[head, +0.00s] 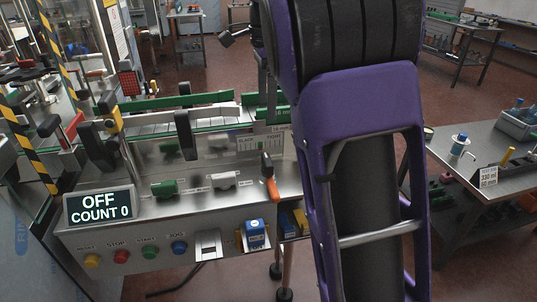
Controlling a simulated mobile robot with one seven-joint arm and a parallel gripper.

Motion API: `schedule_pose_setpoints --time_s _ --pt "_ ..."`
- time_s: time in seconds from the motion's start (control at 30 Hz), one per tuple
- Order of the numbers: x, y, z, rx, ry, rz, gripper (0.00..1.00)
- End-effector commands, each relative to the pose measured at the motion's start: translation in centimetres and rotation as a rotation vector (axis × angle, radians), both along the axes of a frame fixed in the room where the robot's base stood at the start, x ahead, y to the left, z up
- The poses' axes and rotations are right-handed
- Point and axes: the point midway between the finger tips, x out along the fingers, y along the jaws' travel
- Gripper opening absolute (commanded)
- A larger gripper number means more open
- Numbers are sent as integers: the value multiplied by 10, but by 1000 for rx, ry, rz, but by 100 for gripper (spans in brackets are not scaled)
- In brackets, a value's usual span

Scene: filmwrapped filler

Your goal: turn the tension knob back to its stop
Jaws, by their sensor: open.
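The machine's steel front (130,205) stands at left and centre. A pale scale plate marked TIGHT (262,143) is on its upper panel. Below the scale is a dark lever-like part with an orange end (272,188). My arm fills the centre right of the head view. My gripper does not show, so its place relative to the knob cannot be seen.
A display (99,206) reads OFF, COUNT 0. Coloured buttons (121,256) line the lower front. A green-edged conveyor (190,112) runs behind the panel. A blue box (255,234) sits at the front. A side table (470,195) stands right, with floor between.

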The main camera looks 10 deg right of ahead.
Motion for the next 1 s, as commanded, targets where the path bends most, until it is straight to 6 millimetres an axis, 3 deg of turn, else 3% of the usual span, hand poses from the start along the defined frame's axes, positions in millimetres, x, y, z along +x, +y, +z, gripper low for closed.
schedule_pose_setpoints --time_s 0.2,0.6,0.8,1.0 --pt "-1 0 -52 -1 4 1 100" --pt "-1 0 -131 -2 1 2 100" --pt "0 0 -148 -2 0 2 100" --pt "0 0 -151 -2 -1 2 100"
